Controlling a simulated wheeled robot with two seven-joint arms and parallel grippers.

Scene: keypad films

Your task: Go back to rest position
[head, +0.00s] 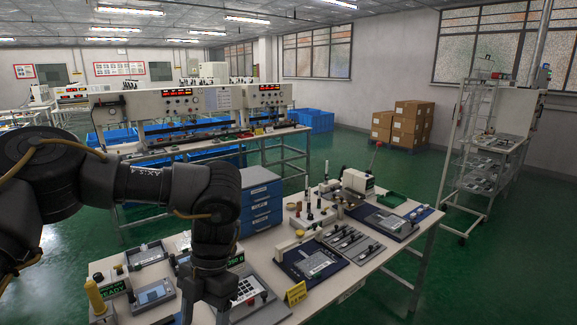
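My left arm comes in from the left and bends down over the near left part of the workbench (335,283). My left gripper (204,312) points down there, with its two dark fingers apart and light bench surface between them. Its fingertips are close to the bottom edge of the view. A keypad panel (248,288) lies just right of the gripper, partly hidden by it. A grey device with a screen (154,294) lies to its left. My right gripper is not in view.
A blue drawer unit (262,203) stands behind the gripper. A wire rack (470,150) stands at the far right. Green floor is clear between rack and bench.

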